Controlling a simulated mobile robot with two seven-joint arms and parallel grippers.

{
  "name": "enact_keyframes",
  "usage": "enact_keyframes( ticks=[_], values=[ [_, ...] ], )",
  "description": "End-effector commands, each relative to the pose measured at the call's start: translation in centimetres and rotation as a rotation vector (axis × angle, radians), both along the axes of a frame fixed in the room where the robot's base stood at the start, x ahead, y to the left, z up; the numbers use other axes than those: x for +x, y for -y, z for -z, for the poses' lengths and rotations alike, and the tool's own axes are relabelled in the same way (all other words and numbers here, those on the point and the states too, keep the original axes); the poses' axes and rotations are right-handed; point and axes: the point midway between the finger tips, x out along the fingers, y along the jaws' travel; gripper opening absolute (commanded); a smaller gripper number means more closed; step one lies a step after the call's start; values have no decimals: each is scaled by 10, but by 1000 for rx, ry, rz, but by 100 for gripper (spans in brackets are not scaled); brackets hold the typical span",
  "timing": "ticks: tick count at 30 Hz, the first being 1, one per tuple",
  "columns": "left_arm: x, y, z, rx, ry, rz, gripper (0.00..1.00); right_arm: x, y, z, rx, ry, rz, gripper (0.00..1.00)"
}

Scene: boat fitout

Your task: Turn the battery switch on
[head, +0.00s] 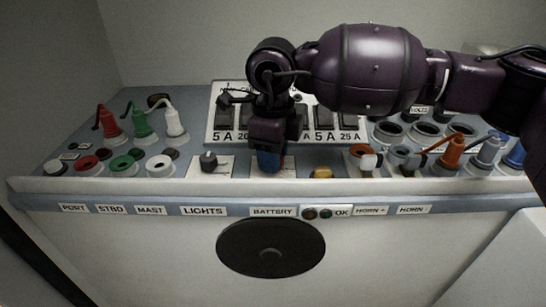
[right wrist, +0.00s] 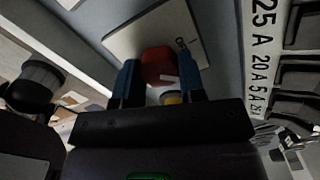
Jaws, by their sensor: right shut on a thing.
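The battery switch is a red knob (right wrist: 158,62) with a pale mark, on a white plate (right wrist: 120,42) in the right wrist view. My right gripper (right wrist: 158,85) has its blue fingertips on either side of the knob and is shut on it. In the head view the right gripper (head: 268,162) reaches down over the plate above the BATTERY label (head: 272,212), and its fingers hide the knob. My left gripper is not in view.
A black lights knob (head: 208,160) stands left of the gripper and a yellow part (head: 321,173) to the right. The fuse panel (head: 222,115) is behind. Coloured plugs with cables (head: 141,124) stand at the left, and more plugs (head: 452,152) at the right.

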Motion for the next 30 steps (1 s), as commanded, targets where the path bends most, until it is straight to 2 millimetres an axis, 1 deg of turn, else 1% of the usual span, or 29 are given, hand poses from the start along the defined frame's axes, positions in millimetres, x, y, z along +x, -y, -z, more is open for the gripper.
enact_keyframes(
  ticks=[18, 24, 30],
  values=[
    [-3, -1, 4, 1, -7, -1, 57, 1, 0, -3, 2, 3, 570, 13],
    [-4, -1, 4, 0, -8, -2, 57, 1, 0, -3, 3, 3, 711, 13],
    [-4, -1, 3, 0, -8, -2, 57, 1, 0, -3, 3, 3, 806, 13]
  ],
)
